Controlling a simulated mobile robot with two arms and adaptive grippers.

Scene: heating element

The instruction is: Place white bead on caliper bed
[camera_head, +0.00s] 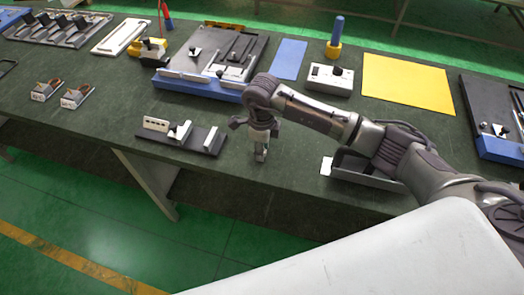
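My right gripper (261,153) points down over the front part of the dark green table, just right of a dark fixture. Its fingers look close together, but whether they are shut or hold anything is too small to tell. The fixture (206,148), which looks like the caliper bed, has a white block with holes at its left, a grey piece in the middle and a pale upright block at its right. I cannot make out a white bead for certain. My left gripper is not in view.
A grey tray (372,178) is partly hidden under my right arm. Behind are a blue-edged board (206,88), a blue sheet (289,59), a white box (329,80) and a yellow sheet (408,84). Two small blocks (76,96) sit at left. The table's front edge is close.

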